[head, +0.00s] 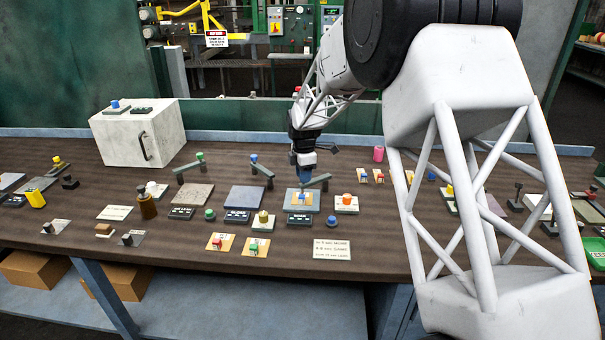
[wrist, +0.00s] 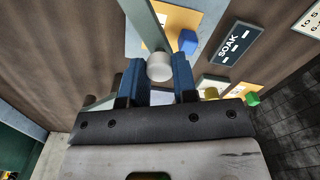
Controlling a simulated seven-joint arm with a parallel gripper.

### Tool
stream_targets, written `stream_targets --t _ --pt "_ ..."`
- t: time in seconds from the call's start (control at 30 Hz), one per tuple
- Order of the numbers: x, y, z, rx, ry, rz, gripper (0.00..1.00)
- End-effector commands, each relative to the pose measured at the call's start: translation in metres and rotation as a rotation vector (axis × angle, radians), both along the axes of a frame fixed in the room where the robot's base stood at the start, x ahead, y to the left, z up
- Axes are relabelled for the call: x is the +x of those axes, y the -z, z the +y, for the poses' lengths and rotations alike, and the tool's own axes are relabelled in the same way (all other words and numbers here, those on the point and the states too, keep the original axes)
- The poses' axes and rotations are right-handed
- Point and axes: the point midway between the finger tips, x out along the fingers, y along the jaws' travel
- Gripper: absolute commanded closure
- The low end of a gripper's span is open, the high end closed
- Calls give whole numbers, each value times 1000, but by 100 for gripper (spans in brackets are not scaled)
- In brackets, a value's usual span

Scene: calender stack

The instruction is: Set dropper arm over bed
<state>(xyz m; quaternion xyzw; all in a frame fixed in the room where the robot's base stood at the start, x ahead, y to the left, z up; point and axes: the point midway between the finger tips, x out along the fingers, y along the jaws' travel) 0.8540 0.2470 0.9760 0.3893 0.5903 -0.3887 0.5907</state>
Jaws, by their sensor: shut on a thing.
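My gripper (head: 304,174) is low over the right part of the bench. In the wrist view its blue fingers (wrist: 159,72) are shut on the white knob (wrist: 159,66) of a grey dropper arm (head: 318,181). The knob is hidden behind the fingers in the head view. The arm lies at the back of a blue-grey bed (head: 290,207) bearing a tan card with a blue block (head: 302,196). How far the arm reaches over the bed is hard to tell. A dark SOAK label (head: 299,219) is in front, also seen in the wrist view (wrist: 232,50).
Two similar arms, with a green knob (head: 200,157) and a blue knob (head: 254,158), stand to the left behind other plates. A white box (head: 138,131) stands back left. Several knobs and small cards surround the bed. A written card (head: 332,249) lies at the front.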

Motion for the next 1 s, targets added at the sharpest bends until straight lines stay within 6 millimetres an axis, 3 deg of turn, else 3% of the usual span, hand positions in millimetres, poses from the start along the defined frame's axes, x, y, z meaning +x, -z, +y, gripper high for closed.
stream_targets --t 0.33,0.37,0.5,1.0 --pt "-1 0 -2 -1 -2 3 100" --pt "-1 0 -2 -1 -2 3 69" --pt "-1 0 -1 -1 -2 2 48" --pt "0 -9 -1 0 -2 0 48"
